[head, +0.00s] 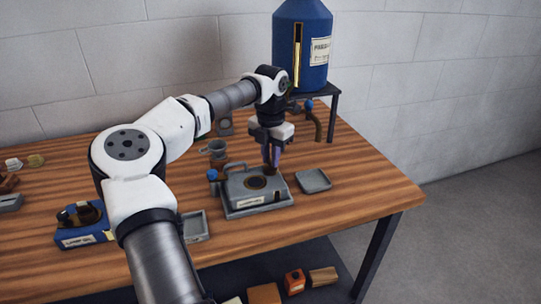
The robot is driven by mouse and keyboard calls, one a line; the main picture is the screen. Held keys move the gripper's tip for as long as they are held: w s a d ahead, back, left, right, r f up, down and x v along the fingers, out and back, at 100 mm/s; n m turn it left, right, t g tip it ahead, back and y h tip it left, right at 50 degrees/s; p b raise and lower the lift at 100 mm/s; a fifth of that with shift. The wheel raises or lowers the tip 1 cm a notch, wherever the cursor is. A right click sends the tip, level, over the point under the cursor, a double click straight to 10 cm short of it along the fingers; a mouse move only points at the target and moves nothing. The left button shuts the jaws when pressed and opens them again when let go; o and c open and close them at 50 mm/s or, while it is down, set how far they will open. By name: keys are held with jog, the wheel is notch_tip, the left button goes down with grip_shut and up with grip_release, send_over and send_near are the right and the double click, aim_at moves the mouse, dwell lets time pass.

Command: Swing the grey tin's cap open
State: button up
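The grey tin (238,193) stands on the wooden table with a loop handle on top. A dark round spot with a brass-coloured rim (257,183) shows on its upper face; I cannot tell whether this is the cap or an opening. A brown upright piece stands at the tin's right side, below my gripper. My gripper (272,163) points down over the tin's right rear part, its fingertips close to the tin. The fingers overlap in this view, so the gap between them and any contact are hidden.
A blue tank (303,45) stands on a dark stand behind. A shallow grey tray (314,181) lies right of the tin. The table's right end (375,190) is clear.

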grip_shut()
jog(key=shift+a+m+p, duration=0.15)
jog(key=shift+m+p, duration=0.2)
jog(key=shift+m, duration=0.15)
jog(key=m+p, duration=0.1)
jog(key=m, duration=0.1)
jog(key=a+m, duration=0.1)
jog(key=m, duration=0.1)
jog(key=shift+r+p, duration=0.1)
jog(key=shift+p, duration=0.3)
jog(key=m+p, duration=0.1)
jog(key=m, duration=0.1)
jog(key=a+m, duration=0.1)
jog(key=m, duration=0.2)
jog(key=shift+w+a+p, duration=0.2)
jog(key=shift+p, duration=0.2)
jog(key=m, duration=0.2)
jog(key=w+m+p, duration=0.1)
jog(key=m, duration=0.1)
jog(key=a+m, duration=0.1)
jog(key=m, duration=0.1)
jog(key=shift+w+m+p, duration=0.15)
jog(key=shift+m+p, duration=0.25)
jog(key=m, duration=0.2)
jog(key=w+m+p, duration=0.1)
jog(key=m, duration=0.1)
jog(key=shift+w+a+m, duration=0.1)
jog(key=shift+a+m, duration=0.05)
jog(key=shift+m, duration=0.25)
